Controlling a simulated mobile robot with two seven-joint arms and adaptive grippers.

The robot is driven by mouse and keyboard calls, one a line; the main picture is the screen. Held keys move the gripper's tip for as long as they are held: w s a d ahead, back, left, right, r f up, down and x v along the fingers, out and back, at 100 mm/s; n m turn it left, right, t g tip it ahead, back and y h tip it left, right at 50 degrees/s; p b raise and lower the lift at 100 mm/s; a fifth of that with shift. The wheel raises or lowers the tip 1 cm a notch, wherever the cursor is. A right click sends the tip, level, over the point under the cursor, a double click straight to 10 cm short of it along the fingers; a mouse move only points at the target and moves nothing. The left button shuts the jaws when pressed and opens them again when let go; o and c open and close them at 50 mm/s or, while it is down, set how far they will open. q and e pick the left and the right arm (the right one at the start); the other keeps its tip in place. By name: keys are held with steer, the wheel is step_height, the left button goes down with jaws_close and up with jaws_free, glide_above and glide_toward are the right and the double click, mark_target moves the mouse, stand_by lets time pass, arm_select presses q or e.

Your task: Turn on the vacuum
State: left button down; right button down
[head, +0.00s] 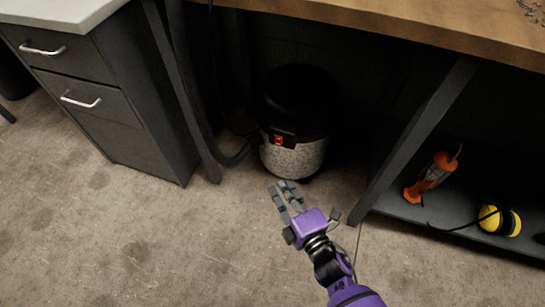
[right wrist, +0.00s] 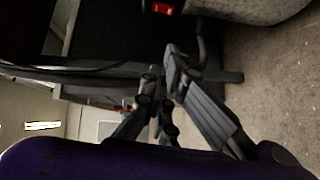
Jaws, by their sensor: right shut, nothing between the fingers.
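The vacuum (head: 293,160) stands on the floor under the wooden workbench, with a black top and a speckled grey lower body. Its red switch (head: 278,139) is on the front of the black part. The switch also shows at the top of the right wrist view (right wrist: 163,8). My right gripper (head: 285,186) is shut and empty, just in front of and below the vacuum in the head view. Its fingers point up towards the vacuum and appear apart from the switch. I cannot tell whether the switch is on or off. My left gripper is not in view.
A dark drawer cabinet (head: 112,101) stands to the left. Dark bench legs rise on both sides of the vacuum, and a hose (head: 236,157) runs at its left. An orange tool (head: 431,177) and yellow ear muffs (head: 499,220) lie on a low shelf at right. The front floor is clear.

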mark_target(278, 141)
steer(key=shift+w, duration=0.1)
